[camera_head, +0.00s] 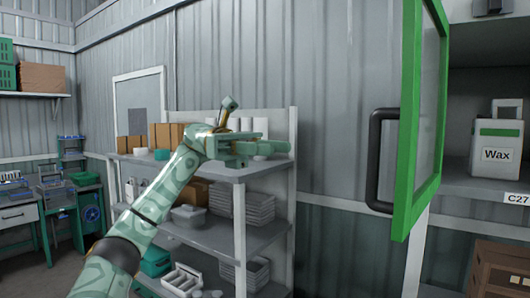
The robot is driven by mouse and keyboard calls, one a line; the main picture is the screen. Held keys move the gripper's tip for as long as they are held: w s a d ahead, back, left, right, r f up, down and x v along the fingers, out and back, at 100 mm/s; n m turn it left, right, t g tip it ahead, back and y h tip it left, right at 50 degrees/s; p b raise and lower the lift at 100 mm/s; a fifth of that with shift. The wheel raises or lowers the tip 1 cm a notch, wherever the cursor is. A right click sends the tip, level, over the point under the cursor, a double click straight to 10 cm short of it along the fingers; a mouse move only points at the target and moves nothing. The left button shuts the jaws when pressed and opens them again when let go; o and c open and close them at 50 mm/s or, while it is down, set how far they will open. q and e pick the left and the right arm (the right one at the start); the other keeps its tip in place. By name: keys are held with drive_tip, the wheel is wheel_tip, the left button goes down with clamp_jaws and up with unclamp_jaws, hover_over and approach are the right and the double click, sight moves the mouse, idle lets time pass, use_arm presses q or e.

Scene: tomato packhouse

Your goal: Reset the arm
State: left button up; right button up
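My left arm comes in from the lower left, patterned pale green with dark joints. Its gripper (272,147) points to the right, in front of the grey shelf unit, and no object shows in it. The fingers are seen nearly edge-on, so I cannot tell whether they are apart. My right gripper is not in view.
A green-framed door (407,130) with a black handle (374,160) stands open at right, beside a cabinet holding a Wax container (496,148) and a brown crate (498,268). The grey shelf unit (268,172) holds boxes and trays. A workbench (18,213) stands far left.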

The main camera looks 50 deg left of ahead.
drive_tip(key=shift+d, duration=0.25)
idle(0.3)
